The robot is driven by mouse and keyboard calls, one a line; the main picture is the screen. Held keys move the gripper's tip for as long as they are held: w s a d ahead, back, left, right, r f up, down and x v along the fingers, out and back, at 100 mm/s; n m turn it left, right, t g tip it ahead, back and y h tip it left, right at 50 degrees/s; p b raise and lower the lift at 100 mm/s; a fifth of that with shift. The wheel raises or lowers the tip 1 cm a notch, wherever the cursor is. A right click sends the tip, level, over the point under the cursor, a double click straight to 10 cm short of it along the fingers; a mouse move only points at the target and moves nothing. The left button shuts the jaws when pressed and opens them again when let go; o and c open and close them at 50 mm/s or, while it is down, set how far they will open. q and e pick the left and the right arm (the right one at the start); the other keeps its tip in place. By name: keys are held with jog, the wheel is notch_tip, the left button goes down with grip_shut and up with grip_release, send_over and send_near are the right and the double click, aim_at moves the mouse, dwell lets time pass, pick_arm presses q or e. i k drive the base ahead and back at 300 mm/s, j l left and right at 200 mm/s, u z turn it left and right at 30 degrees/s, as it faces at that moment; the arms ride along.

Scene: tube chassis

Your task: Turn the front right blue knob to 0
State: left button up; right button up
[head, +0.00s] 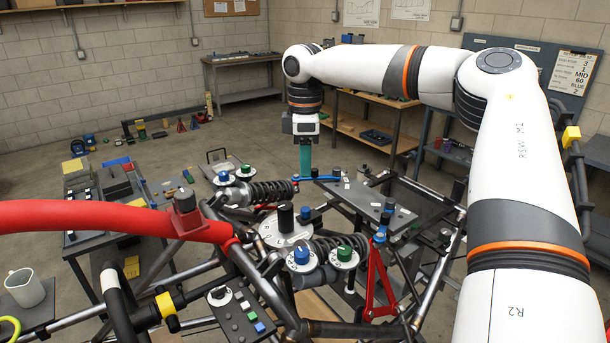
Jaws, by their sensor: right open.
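A blue knob (301,255) sits on a round white dial beside a green knob (344,253) on its own dial, at the near middle of the chassis. Another blue knob (223,177) and green knob (244,169) sit on white dials farther back left. I cannot tell which blue knob is the front right one, and the dial numbers are too small to read. My right gripper (305,172) points down at the far side of the chassis with teal fingers, seen edge-on. It is open, apart from both blue knobs, with nothing seen in it. My left gripper is not in view.
A large black knob (286,216) stands on a white disc between the dial pairs. Coil-over shock absorbers (265,192), a red tube (110,215) and dark chassis tubes surround the dials. A grey mug (25,287) stands at the left edge.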

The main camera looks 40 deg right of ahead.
aim_at(301, 254)
jog(key=k+j, duration=1.1)
jog(key=k, duration=0.2)
